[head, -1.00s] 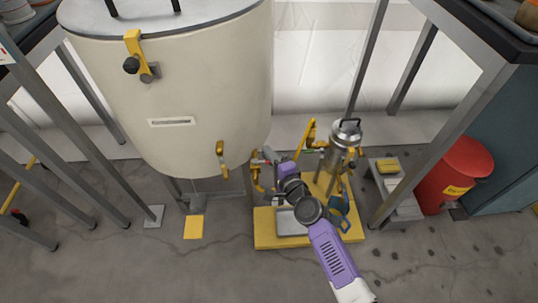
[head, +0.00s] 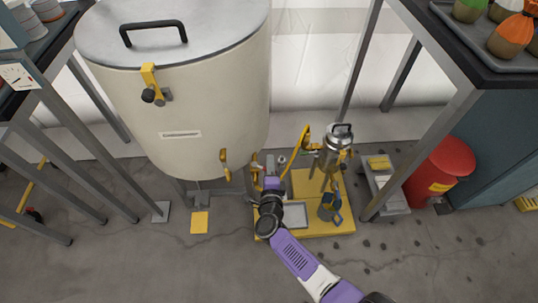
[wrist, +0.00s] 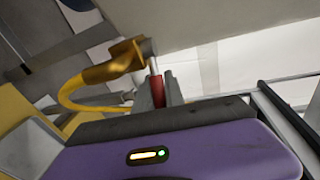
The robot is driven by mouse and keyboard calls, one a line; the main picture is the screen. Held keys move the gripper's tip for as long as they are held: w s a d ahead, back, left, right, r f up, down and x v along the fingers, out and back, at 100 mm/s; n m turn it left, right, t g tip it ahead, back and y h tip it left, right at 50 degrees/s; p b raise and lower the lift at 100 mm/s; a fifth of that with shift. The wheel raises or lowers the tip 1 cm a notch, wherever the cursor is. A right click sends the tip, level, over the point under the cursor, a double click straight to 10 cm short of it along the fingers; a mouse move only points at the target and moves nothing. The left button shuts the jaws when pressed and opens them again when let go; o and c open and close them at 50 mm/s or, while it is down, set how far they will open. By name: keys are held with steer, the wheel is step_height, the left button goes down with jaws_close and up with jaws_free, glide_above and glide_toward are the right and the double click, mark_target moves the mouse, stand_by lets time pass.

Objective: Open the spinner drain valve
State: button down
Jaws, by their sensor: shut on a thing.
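My gripper (head: 262,172) reaches in at the lower right of the big cream tank (head: 195,95). In the wrist view its purple body fills the bottom and its jaws (wrist: 168,90) are shut around a slim red handle (wrist: 157,88). The handle hangs from a grey stem beside a curved yellow pipe (wrist: 105,72). Which valve this handle belongs to is not clear. A steel cylinder with a black top handle (head: 333,150), perhaps the spinner, stands on the yellow base, with yellow fittings (head: 304,142) at its left. My arm partly hides the fittings by the tank.
A shallow grey tray (head: 297,214) and a blue-grey jug (head: 330,206) sit on the yellow base (head: 340,232).

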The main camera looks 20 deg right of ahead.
steer(key=shift+s+a+f+m+g+h+b, duration=0.15)
steer(key=shift+s+m+g+h+b, duration=0.2)
steer(key=shift+m+g+h+b, duration=0.45)
steer(key=shift+s+a+m+g+h+b, duration=0.25)
steer(key=shift+s+m+g+h, duration=0.25)
steer(key=shift+m+h, duration=0.55)
steer(key=shift+s+a+f+m+g+h+b, duration=0.1)
steer(key=shift+s+m+g+h+b, duration=0.15)
steer(key=shift+m+g+h+b, duration=0.5)
steer(key=shift+r+h, duration=0.15)
steer(key=shift+h, duration=0.25)
steer(key=c, duration=1.4)
jaws_free()
steer(key=shift+a+r, duration=0.1)
steer(key=shift+a, duration=0.05)
steer(key=p+v, duration=0.2)
steer(key=v, duration=0.5)
steer(key=shift+s+a, duration=0.15)
steer(key=shift+s, duration=0.05)
